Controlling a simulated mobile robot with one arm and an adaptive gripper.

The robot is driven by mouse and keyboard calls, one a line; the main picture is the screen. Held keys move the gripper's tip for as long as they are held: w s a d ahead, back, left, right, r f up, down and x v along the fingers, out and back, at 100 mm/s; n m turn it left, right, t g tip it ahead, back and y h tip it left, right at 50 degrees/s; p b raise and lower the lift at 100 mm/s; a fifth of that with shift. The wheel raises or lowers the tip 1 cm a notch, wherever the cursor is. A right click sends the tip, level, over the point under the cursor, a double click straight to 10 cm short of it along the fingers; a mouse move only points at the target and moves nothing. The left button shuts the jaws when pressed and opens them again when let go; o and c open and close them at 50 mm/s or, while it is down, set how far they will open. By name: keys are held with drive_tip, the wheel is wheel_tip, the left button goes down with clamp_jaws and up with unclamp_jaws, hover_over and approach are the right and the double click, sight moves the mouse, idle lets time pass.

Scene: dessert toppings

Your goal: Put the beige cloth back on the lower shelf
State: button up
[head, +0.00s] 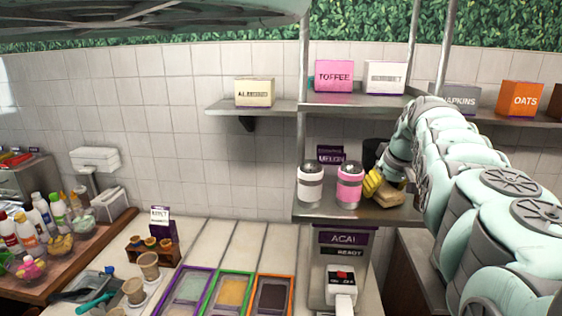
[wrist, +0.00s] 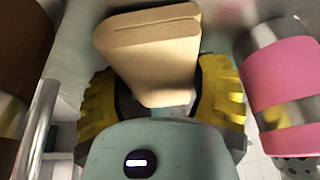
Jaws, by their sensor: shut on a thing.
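The beige cloth (head: 390,193) is a folded block at the right end of the metal lower shelf (head: 335,215) in the head view. In the wrist view the cloth (wrist: 150,50) sits between the yellow fingers of my gripper (wrist: 160,95), which is shut on it. In the head view my gripper (head: 372,183) is just above the shelf surface, beside the pink shaker. I cannot tell whether the cloth's underside touches the shelf.
A pink shaker (head: 349,187) stands close to the left of my gripper, with a white shaker (head: 310,188) beyond it. A dark container (head: 376,152) stands behind. The upper shelf (head: 350,99) holds boxes. A machine labelled ACAI (head: 341,240) is below.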

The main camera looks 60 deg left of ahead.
drive_tip(key=shift+a+f, duration=0.1)
drive_tip(key=shift+f, duration=0.05)
drive_tip(key=shift+f+b, duration=0.25)
drive_tip(key=shift+b, duration=0.15)
drive_tip(key=o, duration=0.9)
drive_tip(key=shift+r, duration=0.1)
